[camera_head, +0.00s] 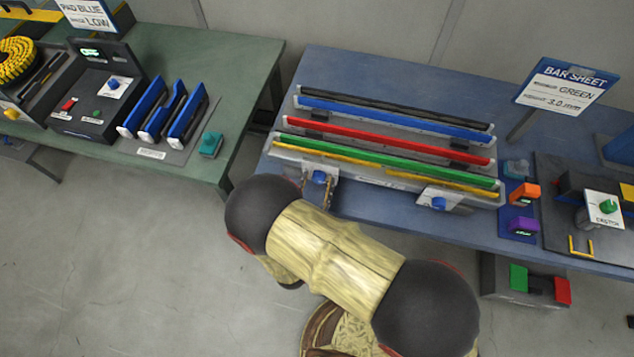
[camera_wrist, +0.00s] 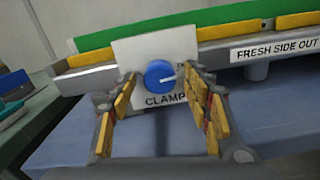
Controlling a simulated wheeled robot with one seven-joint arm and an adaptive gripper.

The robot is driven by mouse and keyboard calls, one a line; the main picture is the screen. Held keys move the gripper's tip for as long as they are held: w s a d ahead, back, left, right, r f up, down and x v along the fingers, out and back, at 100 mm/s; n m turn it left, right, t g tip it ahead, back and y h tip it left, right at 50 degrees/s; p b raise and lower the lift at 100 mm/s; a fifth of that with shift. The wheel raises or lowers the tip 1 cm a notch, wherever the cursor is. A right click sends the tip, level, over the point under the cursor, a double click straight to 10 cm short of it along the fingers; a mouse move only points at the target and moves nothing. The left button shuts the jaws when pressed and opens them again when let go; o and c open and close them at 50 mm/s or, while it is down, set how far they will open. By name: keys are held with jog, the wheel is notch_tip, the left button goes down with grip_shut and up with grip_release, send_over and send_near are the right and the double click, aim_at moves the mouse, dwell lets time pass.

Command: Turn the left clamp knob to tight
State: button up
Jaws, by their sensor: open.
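The left clamp knob (camera_head: 319,177) is a round blue knob on a white plate at the left end of the bar rack. In the wrist view the knob (camera_wrist: 159,75) sits on its white plate (camera_wrist: 130,52) marked CLAMP, with a short pale pointer line toward its upper right. My gripper (camera_wrist: 158,82) is open, one finger on each side of the knob, with visible room on the left. Contact on the right side cannot be told. A second blue knob (camera_head: 438,203) sits on the right plate.
The rack holds a green bar (camera_head: 390,160), a red bar (camera_head: 390,141), a blue bar (camera_head: 395,117) and a black bar (camera_head: 395,105). A sign (camera_head: 566,86) reads BAR SHEET, GREEN. The blue table (camera_head: 350,70) is bare behind the rack. A green table (camera_head: 240,60) stands left.

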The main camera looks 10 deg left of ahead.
jog(key=s, duration=0.7)
jog(key=shift+a, duration=0.3)
jog(key=shift+s, duration=0.1)
